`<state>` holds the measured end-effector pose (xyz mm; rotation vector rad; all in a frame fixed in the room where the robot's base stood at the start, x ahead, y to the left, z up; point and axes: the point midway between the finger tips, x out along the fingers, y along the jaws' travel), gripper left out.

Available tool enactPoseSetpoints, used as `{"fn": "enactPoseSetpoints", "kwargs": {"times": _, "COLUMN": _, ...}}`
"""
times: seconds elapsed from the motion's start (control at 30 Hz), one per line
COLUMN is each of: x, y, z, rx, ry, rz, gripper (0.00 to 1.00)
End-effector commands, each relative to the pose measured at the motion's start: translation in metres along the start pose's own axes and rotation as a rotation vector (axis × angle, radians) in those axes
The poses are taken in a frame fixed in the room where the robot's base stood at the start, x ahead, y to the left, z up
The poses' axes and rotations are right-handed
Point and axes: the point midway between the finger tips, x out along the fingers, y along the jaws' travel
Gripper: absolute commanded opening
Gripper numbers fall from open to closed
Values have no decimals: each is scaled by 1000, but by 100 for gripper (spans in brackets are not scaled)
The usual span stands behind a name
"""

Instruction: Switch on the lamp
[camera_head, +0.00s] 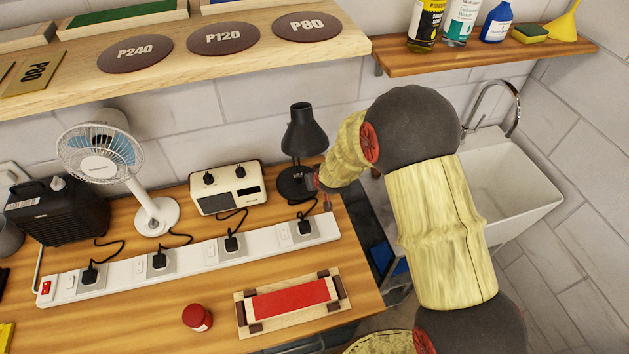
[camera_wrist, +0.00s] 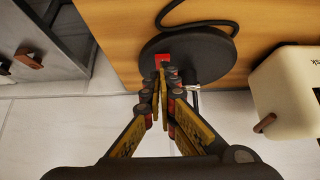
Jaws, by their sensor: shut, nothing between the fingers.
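The dark desk lamp (camera_head: 304,132) stands at the right end of the bench, its shade tilted down. No glow shows from it. Its round base (camera_wrist: 210,62) fills the upper middle of the wrist view, with a small red switch (camera_wrist: 162,58) near its edge. My gripper (camera_head: 319,186) is beside the lamp base in the head view. In the wrist view the gripper (camera_wrist: 162,78) is shut and empty, its fingertips right at the red switch and partly covering it. Whether they touch it I cannot tell. The lamp's plug (camera_head: 305,226) sits in the power strip (camera_head: 190,260).
A cream radio (camera_head: 228,188) stands left of the lamp, with a white fan (camera_head: 152,212) and black heater (camera_head: 58,212) farther left. A wooden shelf (camera_head: 345,45) hangs above. A sink (camera_head: 505,185) is right.

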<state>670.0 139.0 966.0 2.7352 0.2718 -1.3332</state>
Motion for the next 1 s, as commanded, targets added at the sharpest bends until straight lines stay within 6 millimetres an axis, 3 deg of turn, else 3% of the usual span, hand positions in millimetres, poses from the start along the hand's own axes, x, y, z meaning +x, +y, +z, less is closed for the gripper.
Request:
{"fn": "enactPoseSetpoints", "kwargs": {"times": 0.43, "x": 9, "y": 0, "z": 16, "rx": 0, "ry": 40, "rz": 1, "gripper": 0}}
{"fn": "enactPoseSetpoints", "kwargs": {"times": 0.73, "x": 5, "y": 0, "z": 12, "rx": 0, "ry": 50, "rz": 1, "gripper": 0}}
{"fn": "enactPoseSetpoints", "kwargs": {"times": 1.0, "x": 2, "y": 0, "z": 21, "rx": 0, "ry": 51, "rz": 1, "gripper": 0}}
